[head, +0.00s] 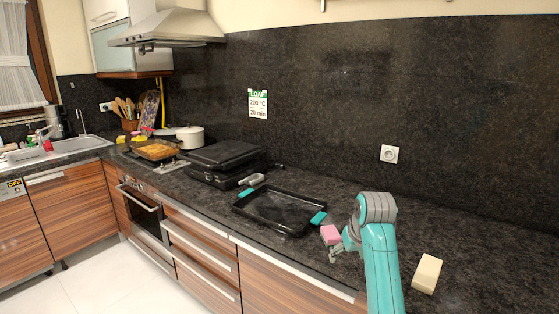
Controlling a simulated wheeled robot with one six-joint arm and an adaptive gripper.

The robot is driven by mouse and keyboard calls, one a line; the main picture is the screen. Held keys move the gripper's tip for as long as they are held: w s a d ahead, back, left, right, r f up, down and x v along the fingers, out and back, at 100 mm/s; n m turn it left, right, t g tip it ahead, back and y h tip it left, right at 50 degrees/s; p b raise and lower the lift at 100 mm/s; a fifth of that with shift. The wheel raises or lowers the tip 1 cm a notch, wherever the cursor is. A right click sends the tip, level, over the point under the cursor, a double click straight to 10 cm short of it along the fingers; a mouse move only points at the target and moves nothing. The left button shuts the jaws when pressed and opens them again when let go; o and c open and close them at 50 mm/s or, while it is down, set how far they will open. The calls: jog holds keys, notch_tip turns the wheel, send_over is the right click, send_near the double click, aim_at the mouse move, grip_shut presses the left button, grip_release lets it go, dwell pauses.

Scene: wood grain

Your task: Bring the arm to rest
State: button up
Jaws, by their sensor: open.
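My arm is teal with grey joints and rises from the bottom of the head view, bent over the counter (460,250). My gripper (335,254) is small in the picture, low over the counter's front part, with its jaws open. A pink block (330,234) shows right by the gripper; I cannot tell whether they touch. Part of the gripper is hidden behind my own arm.
A black tray with teal handles (280,209) lies left of my gripper. A cream block (427,273) lies right of my arm. Farther left are a black grill (225,158), a baked dish (155,150) and a white pot (190,137). The back right counter is clear.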

jog(key=s+f+t, duration=0.1)
jog(key=s+f, duration=0.3)
jog(key=f, duration=0.9)
jog(key=s+f+m+t, duration=0.1)
jog(key=s+f+t, duration=0.1)
jog(key=s+f, duration=0.8)
jog(key=s+f+t, duration=0.2)
jog(key=s+f, duration=0.5)
jog(key=s, duration=0.6)
jog(key=s+r+t, duration=0.2)
jog(key=s, duration=1.6)
jog(key=s+r+t, duration=0.3)
jog(key=s+r, duration=1.2)
jog(key=s, duration=0.1)
jog(key=shift+s+a+r+m+h, duration=0.3)
jog(key=shift+s+r, duration=0.05)
jog(key=shift+s, duration=0.05)
